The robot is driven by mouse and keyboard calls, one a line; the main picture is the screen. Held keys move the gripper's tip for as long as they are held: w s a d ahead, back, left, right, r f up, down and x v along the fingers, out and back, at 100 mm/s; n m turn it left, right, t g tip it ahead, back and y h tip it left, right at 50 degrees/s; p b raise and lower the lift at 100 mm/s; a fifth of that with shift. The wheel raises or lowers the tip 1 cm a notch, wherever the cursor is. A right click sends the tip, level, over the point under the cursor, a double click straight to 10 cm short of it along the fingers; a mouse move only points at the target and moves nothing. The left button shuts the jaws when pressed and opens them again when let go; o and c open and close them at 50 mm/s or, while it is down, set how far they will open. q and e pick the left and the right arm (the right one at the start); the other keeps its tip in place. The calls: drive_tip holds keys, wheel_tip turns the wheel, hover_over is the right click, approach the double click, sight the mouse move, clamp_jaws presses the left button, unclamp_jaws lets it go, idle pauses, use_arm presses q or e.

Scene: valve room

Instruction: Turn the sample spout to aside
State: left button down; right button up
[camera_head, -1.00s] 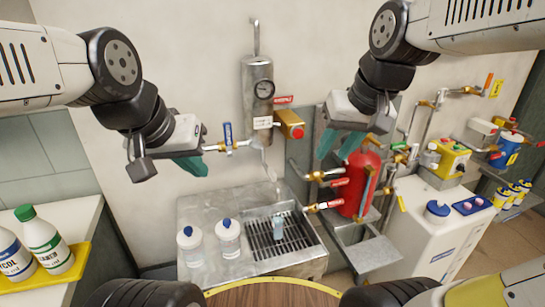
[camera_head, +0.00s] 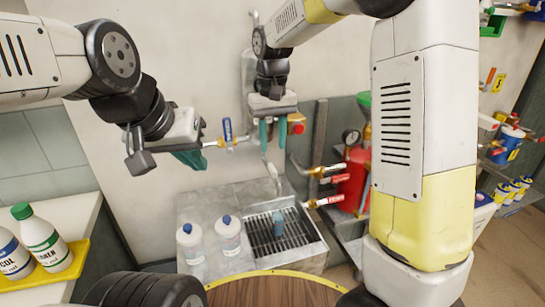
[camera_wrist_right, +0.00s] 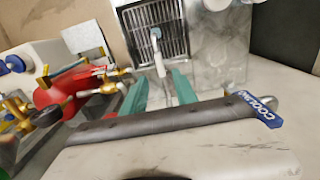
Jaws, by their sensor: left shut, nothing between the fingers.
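The sample spout (camera_head: 272,180) is a thin pale curved tube hanging above the sink, below the grey cylinder (camera_head: 247,75). My right gripper (camera_head: 273,133) is in front of the cylinder and above the spout, its two teal fingers apart and empty. In the right wrist view, the fingers (camera_wrist_right: 157,92) are spread either side of a pale tube, which looks like the spout (camera_wrist_right: 160,66). I cannot tell whether they touch it. My left gripper (camera_head: 192,161) is shut and empty, left of the spout. My right gripper and arm hide much of the cylinder.
A blue-handled valve (camera_head: 227,130) is close to my left gripper. Red-handled taps (camera_head: 325,201) project on the right.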

sight(272, 167)
wheel_tip(272, 167, down, 8)
drive_tip(key=shift+r, duration=0.1)
drive_tip(key=shift+c, duration=0.4)
clamp_jaws()
idle(1.2)
